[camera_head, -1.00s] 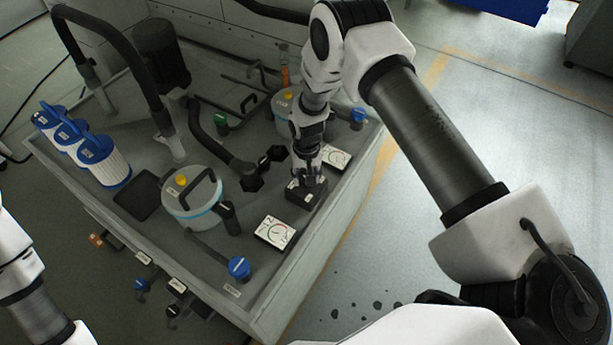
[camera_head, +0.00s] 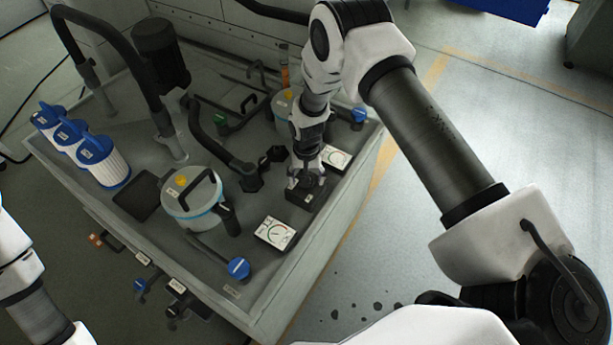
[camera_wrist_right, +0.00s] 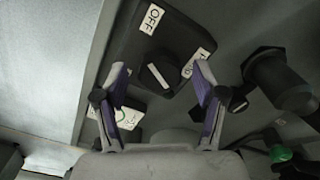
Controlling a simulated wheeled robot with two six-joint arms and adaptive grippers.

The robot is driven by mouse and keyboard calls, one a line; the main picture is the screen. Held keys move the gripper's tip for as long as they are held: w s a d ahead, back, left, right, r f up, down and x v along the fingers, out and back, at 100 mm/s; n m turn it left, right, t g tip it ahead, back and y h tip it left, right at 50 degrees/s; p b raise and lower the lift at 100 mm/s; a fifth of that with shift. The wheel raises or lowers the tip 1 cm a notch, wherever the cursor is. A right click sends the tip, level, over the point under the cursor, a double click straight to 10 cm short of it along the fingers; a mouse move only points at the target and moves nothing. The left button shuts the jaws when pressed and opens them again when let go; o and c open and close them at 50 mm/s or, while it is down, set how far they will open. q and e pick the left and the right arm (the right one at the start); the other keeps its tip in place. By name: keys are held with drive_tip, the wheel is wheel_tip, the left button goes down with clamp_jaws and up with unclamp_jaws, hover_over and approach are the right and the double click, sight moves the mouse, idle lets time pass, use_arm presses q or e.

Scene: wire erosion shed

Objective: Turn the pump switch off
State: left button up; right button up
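The pump switch is a black box (camera_head: 306,194) on the tank's top plate, between two dial gauges. In the right wrist view its black knob (camera_wrist_right: 155,74) has a white bar slanting from upper left to lower right.
Gauges flank the switch, one nearer (camera_head: 275,232) and one farther (camera_head: 336,158). A lidded round canister (camera_head: 190,205), a blue-handled valve (camera_head: 237,268) and black pipework (camera_head: 216,140) stand to the left. Floor right of the tank is free.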

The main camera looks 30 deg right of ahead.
wheel_tip(320, 180, up, 12)
idle(0.6)
